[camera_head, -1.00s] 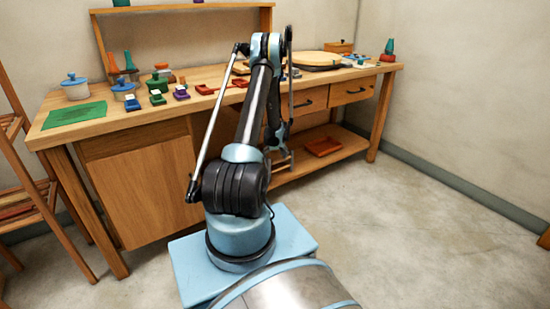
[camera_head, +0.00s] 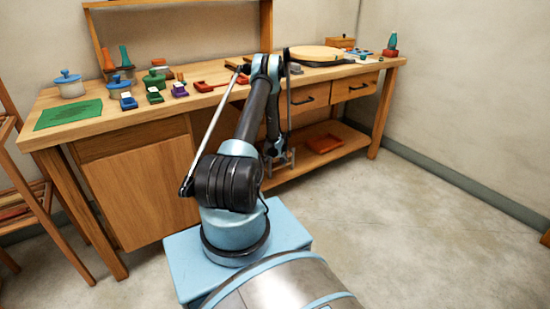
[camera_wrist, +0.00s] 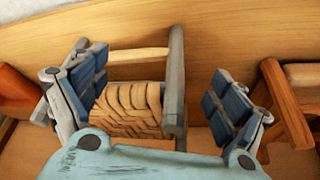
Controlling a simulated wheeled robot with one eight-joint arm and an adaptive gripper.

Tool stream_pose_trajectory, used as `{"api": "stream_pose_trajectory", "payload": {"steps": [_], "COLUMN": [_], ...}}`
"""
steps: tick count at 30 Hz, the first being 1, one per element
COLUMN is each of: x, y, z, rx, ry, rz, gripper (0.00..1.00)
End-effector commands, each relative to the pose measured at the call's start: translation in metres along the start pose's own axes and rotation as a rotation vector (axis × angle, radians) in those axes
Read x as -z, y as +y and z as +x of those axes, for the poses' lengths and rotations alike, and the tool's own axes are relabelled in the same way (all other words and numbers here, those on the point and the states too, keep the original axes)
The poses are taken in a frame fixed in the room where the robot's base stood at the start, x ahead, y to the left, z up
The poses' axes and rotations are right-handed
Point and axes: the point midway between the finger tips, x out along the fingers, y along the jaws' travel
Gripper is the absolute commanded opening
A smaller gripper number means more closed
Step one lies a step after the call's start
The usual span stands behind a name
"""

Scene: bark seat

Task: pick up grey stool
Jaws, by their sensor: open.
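The grey stool (camera_wrist: 175,85) is small, with grey wooden rails and a woven tan seat. In the wrist view it lies between my gripper's blue-padded fingers, nearer the left one. My gripper (camera_wrist: 160,98) is open; I see no grip on the stool, and contact with the left finger is unclear. In the head view, my gripper (camera_head: 273,152) is low in front of the bench's lower shelf. The stool there is small and largely hidden by my gripper and arm.
Another brown wooden piece (camera_wrist: 303,78) stands right of my gripper in the wrist view. A red tray (camera_head: 324,144) lies on the lower shelf. The workbench (camera_head: 215,104) top overhangs this shelf and holds jars and small boxes. Floor to the right is clear.

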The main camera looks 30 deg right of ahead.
Motion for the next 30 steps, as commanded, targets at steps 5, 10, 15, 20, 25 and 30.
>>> {"api": "stream_pose_trajectory", "payload": {"steps": [5,10,15,20,25,30], "x": [0.000,0.002,0.003,0.003,0.003,0.003], "y": [0.001,0.000,-0.001,-0.001,-0.001,-0.001], "z": [0.007,0.026,0.044,0.053,0.054,0.054], "rx": [0.000,0.000,0.000,0.000,0.000,0.000], "ry": [0.000,0.000,0.000,0.000,0.000,0.000], "rz": [0.001,0.000,0.000,0.000,0.000,0.000], "gripper": [0.90,0.90,0.90,0.90,0.90,0.72]}}
